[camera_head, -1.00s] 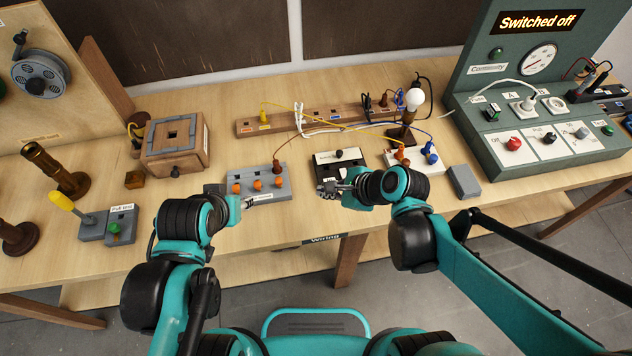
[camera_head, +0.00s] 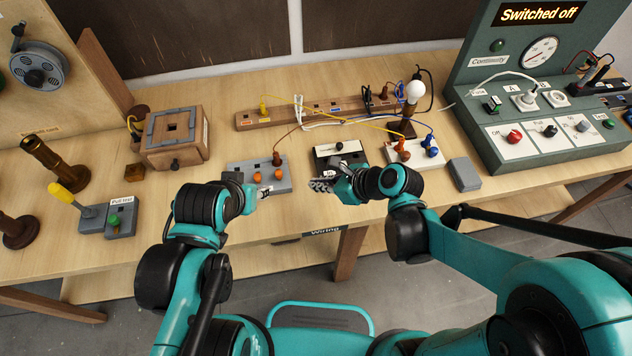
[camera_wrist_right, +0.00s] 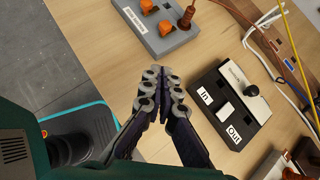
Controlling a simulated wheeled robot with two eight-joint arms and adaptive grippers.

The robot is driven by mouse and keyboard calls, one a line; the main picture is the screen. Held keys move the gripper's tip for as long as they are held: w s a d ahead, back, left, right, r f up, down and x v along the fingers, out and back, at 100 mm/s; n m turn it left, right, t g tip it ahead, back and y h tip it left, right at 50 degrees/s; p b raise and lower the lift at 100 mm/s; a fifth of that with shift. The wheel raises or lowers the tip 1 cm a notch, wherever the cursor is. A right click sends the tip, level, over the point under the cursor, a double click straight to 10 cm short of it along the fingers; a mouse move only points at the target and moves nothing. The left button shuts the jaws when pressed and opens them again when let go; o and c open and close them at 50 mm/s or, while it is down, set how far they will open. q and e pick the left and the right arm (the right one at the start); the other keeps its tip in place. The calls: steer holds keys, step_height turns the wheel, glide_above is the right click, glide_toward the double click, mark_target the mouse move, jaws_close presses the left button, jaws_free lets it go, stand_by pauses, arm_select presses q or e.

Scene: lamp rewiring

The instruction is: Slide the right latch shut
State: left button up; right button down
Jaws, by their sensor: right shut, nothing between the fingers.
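My right gripper (camera_head: 316,186) is shut and empty, in front of and between both blocks. My left gripper (camera_head: 266,191) is at the grey block's front edge; its fingers are unclear.
A white block (camera_head: 424,158) with orange and blue plugs and a grey box (camera_head: 464,174) lie to the right. A lamp (camera_head: 415,92) and a wooden strip (camera_head: 245,122) with wires stand behind. Bare table (camera_head: 350,215) lies in front of the black block.

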mark_target(280, 177)
steer(key=b+x, duration=0.2)
steer(key=x, duration=0.5)
steer(key=shift+w+a+f+b, duration=0.1)
steer(key=shift+a+f+b, duration=0.1)
steer(key=shift+f+b, duration=0.15)
steer(key=shift+w+a+r, duration=0.1)
steer(key=shift+w+a, duration=0.2)
steer(key=shift+a, duration=0.25)
steer(key=shift+w+a+r, duration=0.15)
steer(key=shift+w+a, duration=0.15)
steer(key=shift+a, duration=0.2)
steer(key=shift+w+a, duration=0.35)
steer(key=shift+a, duration=0.2)
steer(key=shift+r, duration=0.1)
steer(key=shift+w+a+b, duration=0.25)
steer(key=shift+w+b, duration=0.1)
steer(key=shift+w, duration=0.6)
